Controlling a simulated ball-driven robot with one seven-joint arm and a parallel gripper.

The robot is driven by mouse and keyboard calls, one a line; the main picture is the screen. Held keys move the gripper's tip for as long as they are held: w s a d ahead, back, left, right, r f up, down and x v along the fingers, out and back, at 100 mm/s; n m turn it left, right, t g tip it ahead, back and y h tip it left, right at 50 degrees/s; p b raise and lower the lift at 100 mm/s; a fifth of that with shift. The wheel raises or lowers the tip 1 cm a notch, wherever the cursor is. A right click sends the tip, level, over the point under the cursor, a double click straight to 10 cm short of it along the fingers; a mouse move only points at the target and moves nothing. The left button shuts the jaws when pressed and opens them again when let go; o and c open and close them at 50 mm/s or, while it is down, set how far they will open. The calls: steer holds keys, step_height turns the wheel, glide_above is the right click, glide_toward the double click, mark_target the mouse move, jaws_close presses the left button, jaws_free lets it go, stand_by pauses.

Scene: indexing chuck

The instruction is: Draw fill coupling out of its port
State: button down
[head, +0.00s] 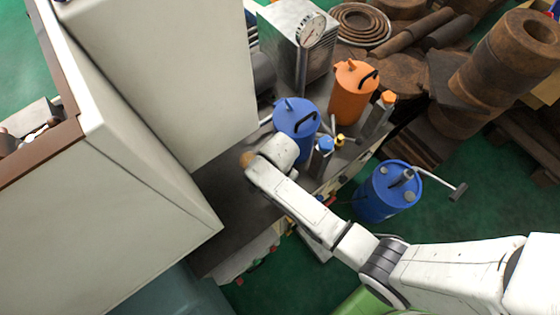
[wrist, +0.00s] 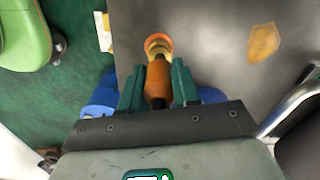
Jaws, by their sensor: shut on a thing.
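In the wrist view an orange cylindrical piece (wrist: 158,78), which looks like the fill coupling, sits between the two green fingers of my gripper (wrist: 158,74). The fingers are shut on its sides. A yellow and orange ringed end (wrist: 157,43) shows just beyond the fingertips, in line with the piece. I cannot tell whether this end is the port, or whether the coupling is still seated.
The dark bench (head: 232,192) carries a blue canister (head: 297,118), an orange canister (head: 352,92) and a metal box with a dial (head: 291,45). A blue drum (head: 386,192) stands on the green floor. A large pale cabinet (head: 170,80) borders the bench on the left.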

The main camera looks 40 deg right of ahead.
steer(key=shift+r+p, duration=0.3)
steer(key=shift+p, duration=0.05)
steer(key=shift+r+p, duration=1.9)
steer(key=shift+p, duration=0.2)
steer(key=shift+r, duration=0.1)
step_height(320, 180, up, 6)
steer(key=p, duration=0.6)
steer(key=shift+r+p, duration=1.1)
steer(key=shift+r, duration=1.8)
